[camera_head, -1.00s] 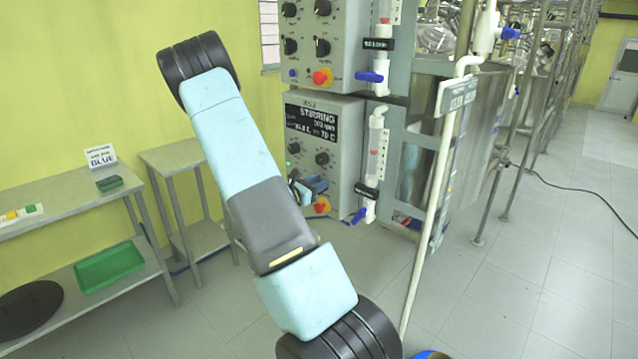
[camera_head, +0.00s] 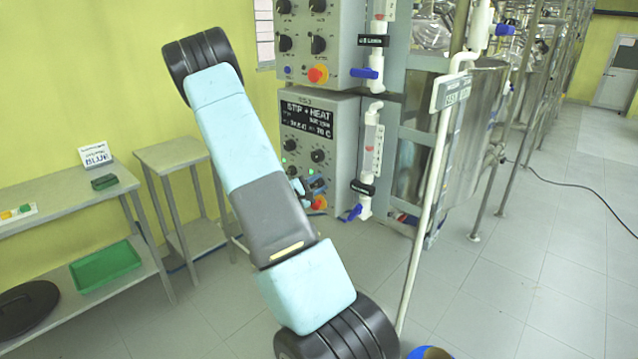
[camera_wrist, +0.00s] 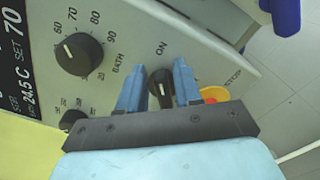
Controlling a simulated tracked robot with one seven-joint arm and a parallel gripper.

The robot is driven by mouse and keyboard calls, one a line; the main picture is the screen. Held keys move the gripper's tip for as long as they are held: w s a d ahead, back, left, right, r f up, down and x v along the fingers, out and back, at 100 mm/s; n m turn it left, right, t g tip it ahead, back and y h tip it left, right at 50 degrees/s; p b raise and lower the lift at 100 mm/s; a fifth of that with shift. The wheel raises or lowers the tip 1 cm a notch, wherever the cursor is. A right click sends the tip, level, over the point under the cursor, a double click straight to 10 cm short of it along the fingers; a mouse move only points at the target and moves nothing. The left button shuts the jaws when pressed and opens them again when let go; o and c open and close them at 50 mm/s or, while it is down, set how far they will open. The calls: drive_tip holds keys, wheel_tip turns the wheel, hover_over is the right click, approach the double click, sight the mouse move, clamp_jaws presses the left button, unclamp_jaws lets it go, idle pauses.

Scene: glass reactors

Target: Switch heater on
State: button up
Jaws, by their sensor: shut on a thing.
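The lower control box (camera_head: 335,135) is grey with a black display reading "STIR + HEAT" and 70 C. In the wrist view, my gripper (camera_wrist: 160,88) has its two blue fingers on either side of a small black knob (camera_wrist: 161,90) under the word "ON", and is shut on it. The knob's pointer line is partly hidden between the fingers. The bath temperature dial (camera_wrist: 79,54) is to the left, its white mark towards 60. In the head view my gripper (camera_head: 308,187) is at the lower front of the box, partly behind my arm.
A red stop button on a yellow base (camera_wrist: 214,94) is just right of my gripper. A blue-handled valve (camera_head: 352,212) and sight tube stand right of the box. A similar box (camera_head: 318,72) sits above. Shelves with a green tray (camera_head: 105,266) stand left.

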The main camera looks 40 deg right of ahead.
drive_tip(key=shift+a+f+m, duration=0.25)
drive_tip(key=shift+f+m, duration=0.2)
drive_tip(key=shift+m, duration=0.35)
drive_tip(key=o, duration=0.7)
drive_tip(key=shift+w, duration=0.15)
drive_tip(key=shift+o, duration=0.2)
drive_tip(key=shift+d+r, duration=0.1)
drive_tip(key=s+a, duration=0.1)
drive_tip(key=a, duration=1.3)
drive_tip(key=shift+s, duration=0.15)
